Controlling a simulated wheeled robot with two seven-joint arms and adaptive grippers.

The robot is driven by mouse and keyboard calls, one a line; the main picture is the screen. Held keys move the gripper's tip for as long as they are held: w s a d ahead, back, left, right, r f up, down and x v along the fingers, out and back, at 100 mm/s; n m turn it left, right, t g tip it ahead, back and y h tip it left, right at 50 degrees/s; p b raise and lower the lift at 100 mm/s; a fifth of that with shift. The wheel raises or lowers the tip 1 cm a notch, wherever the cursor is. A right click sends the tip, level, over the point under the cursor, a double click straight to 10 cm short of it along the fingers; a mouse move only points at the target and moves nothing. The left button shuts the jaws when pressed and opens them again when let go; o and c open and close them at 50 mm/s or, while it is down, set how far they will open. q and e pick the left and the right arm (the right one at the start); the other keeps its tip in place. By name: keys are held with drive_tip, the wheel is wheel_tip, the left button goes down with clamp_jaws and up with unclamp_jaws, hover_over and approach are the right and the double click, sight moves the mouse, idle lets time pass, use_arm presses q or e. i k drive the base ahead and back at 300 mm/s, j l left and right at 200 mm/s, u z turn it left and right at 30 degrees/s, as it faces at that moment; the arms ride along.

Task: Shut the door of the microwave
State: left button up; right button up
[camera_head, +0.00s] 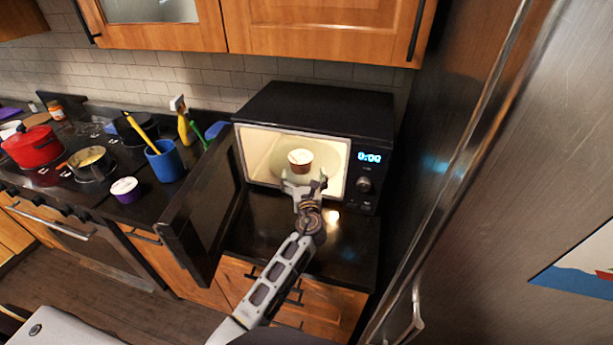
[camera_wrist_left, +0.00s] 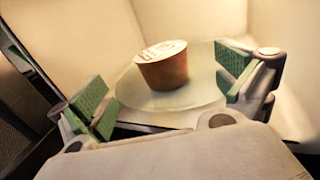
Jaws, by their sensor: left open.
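The microwave (camera_head: 296,112) is black and stands on the counter, its lit cavity facing me. Its door (camera_head: 202,200) is wide open and swung out to the left. A small brown cup with a white lid (camera_head: 300,161) sits on the glass turntable inside; the cup also shows in the left wrist view (camera_wrist_left: 163,66), upright on the turntable (camera_wrist_left: 190,95). My left gripper (camera_head: 304,186) is at the mouth of the cavity, fingers spread wide on either side of the view of the cup, apart from it. The left gripper's green finger pads (camera_wrist_left: 165,95) hold nothing. My right gripper is not seen.
A blue utensil cup (camera_head: 164,162) and a purple-white tub (camera_head: 125,190) stand on the counter left of the door. A red pot (camera_head: 32,147) is on the stove. A steel fridge (camera_head: 500,200) closes off the right side. Drawers lie below the counter.

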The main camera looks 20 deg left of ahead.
sight(197, 226)
drive_tip(key=k+l, duration=0.1)
drive_tip(key=k, duration=0.95)
